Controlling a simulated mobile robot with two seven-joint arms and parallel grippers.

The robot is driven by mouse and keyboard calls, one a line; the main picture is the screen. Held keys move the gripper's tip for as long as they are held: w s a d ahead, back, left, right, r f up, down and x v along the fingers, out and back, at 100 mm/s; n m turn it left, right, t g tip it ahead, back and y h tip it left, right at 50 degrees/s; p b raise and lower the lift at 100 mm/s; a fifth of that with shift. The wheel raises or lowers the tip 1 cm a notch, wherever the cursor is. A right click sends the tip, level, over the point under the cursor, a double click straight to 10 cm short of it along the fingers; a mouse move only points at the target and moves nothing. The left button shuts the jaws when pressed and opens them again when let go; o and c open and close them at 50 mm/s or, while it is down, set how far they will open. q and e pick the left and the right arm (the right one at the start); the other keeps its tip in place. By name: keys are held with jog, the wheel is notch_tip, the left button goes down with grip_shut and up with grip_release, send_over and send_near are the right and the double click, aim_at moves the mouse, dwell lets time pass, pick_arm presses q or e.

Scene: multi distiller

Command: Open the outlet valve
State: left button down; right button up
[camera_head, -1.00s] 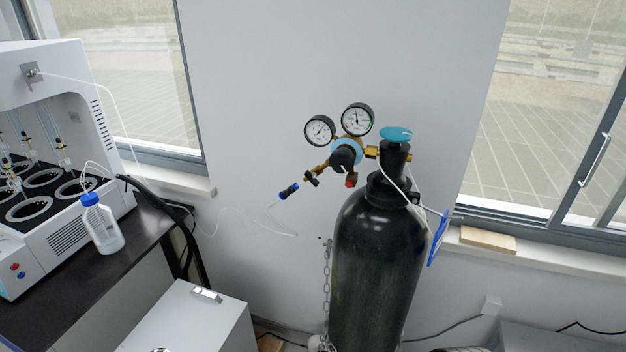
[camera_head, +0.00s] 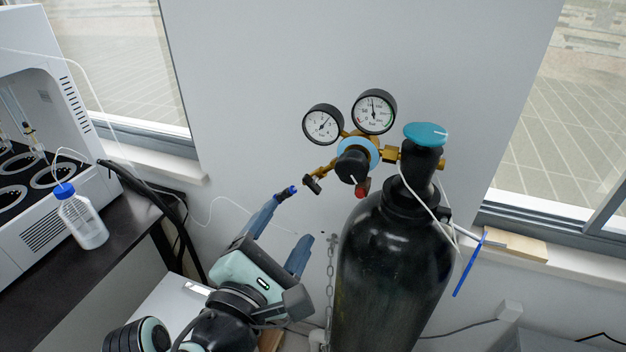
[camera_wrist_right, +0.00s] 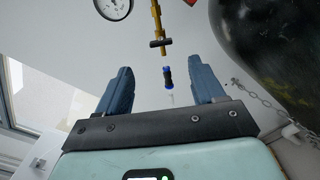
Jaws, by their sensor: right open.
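The outlet valve (camera_head: 312,184) is a small dark handle on the brass outlet line of the gas regulator. It also shows in the right wrist view (camera_wrist_right: 160,43), lying crosswise beyond the fingers. A blue and black hose connector (camera_wrist_right: 168,77) sits below it, between the fingers in that picture. My right gripper (camera_head: 287,222) is open and empty, with its fingers pointing up towards the valve from below. It is apart from the valve. One finger partly overlaps the connector in the head view. My left gripper is in neither view.
The regulator has two gauges (camera_head: 373,112) and a black knob (camera_head: 353,164). It is fixed to a black gas cylinder (camera_head: 392,270) with a teal handwheel (camera_head: 426,134). A chain (camera_head: 330,285) hangs beside the cylinder. A capped bottle (camera_head: 83,220) stands on the left bench.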

aim_at(310, 188)
jog(key=p+x, duration=0.2)
jog(key=x, duration=1)
jog(key=shift+w+f, duration=0.1)
jog(key=shift+f, duration=0.05)
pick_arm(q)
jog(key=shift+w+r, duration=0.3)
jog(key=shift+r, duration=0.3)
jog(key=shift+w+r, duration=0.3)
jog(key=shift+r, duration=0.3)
